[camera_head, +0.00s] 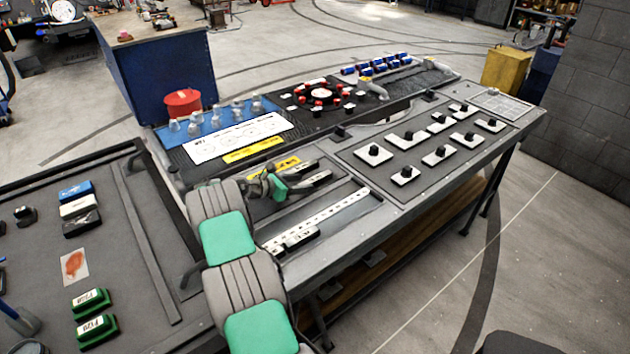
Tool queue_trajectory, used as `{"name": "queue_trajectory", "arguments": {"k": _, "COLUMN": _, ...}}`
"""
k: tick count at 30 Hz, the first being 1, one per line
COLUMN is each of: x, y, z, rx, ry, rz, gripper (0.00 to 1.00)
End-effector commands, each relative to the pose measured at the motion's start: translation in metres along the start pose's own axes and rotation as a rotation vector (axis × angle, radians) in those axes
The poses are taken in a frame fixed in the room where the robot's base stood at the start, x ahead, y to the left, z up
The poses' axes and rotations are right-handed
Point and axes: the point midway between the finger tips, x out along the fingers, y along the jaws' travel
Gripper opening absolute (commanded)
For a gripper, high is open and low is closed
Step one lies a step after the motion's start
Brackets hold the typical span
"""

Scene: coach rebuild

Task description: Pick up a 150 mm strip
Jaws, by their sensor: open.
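My gripper (283,186) is open over the left end of a long tray (372,201) in the bench top. My grey and green arm reaches up to it from the bottom of the picture. Short dark strips with white labels (316,181) lie just right of the gripper. Another dark and white piece (297,239) lies nearer, beside a long white marked bar (325,216). The labels are too small to read, so I cannot tell which strip is 150 mm. The gripper and arm hide part of the tray, and I cannot tell whether the fingers touch a strip.
A panel with several black knobs on white plates (404,174) lies right of the tray. Behind are a yellow label (253,149), a white sheet (234,137), bottles and a red tub (183,103). Green blocks (96,331) and a raised rail (146,243) are at left.

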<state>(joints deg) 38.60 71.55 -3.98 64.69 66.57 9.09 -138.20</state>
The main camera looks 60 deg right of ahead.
Motion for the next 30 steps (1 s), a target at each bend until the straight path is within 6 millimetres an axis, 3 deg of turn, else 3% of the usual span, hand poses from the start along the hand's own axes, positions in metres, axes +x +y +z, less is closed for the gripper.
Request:
{"name": "queue_trajectory", "arguments": {"k": 6, "x": 0.035, "y": -0.001, "z": 0.002, "rx": 0.001, "ry": 0.001, "rz": -0.001, "gripper": 0.53}}
{"name": "queue_trajectory", "arguments": {"k": 13, "x": 0.037, "y": 0.000, "z": 0.001, "rx": 0.001, "ry": 0.001, "rz": 0.001, "gripper": 0.53}}
{"name": "queue_trajectory", "arguments": {"k": 30, "x": 0.037, "y": 0.000, "z": 0.000, "rx": 0.001, "ry": 0.002, "rz": 0.001, "gripper": 0.06}}
